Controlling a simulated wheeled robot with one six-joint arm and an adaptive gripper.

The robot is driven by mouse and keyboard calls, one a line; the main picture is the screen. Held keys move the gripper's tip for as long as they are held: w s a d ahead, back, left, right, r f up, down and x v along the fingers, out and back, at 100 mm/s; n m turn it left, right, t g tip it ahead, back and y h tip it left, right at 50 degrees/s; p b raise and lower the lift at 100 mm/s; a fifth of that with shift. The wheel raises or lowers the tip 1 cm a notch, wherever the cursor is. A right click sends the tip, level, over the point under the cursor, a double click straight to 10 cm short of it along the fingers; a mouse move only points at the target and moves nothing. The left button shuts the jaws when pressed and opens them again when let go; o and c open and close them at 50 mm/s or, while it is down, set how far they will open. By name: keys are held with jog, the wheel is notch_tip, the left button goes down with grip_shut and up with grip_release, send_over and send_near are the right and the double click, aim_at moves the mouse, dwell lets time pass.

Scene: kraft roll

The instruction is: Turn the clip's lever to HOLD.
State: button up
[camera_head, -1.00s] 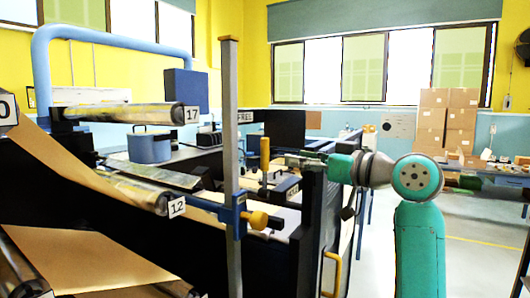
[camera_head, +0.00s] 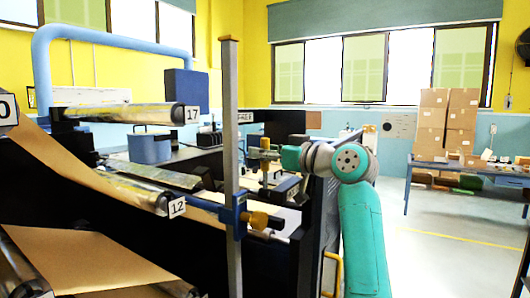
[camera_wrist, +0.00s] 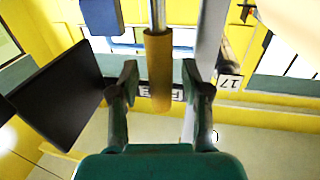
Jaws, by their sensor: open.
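The lever's ochre handle (camera_wrist: 159,72) on a thin metal rod shows between my fingers in the wrist view, with a gap on either side. My gripper (camera_wrist: 160,84) is open and not touching the handle there. In the head view my gripper (camera_head: 258,157) reaches left to the handle (camera_head: 264,143), which stands about upright and is partly hidden by the fingers. A FREE plate (camera_head: 244,117) shows behind it; the same plate (camera_wrist: 172,94) appears upside down in the wrist view. A lower plate (camera_head: 291,188) is too blurred to read. The clip's body is mostly hidden.
A grey upright post (camera_head: 230,110) with a blue clamp (camera_head: 233,214) and brass knob (camera_head: 258,220) stands left of my gripper. Rollers marked 17 (camera_head: 150,113) and 12 (camera_head: 150,196) lie further left. Open floor (camera_head: 440,255) is on the right.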

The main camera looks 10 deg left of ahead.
grip_shut()
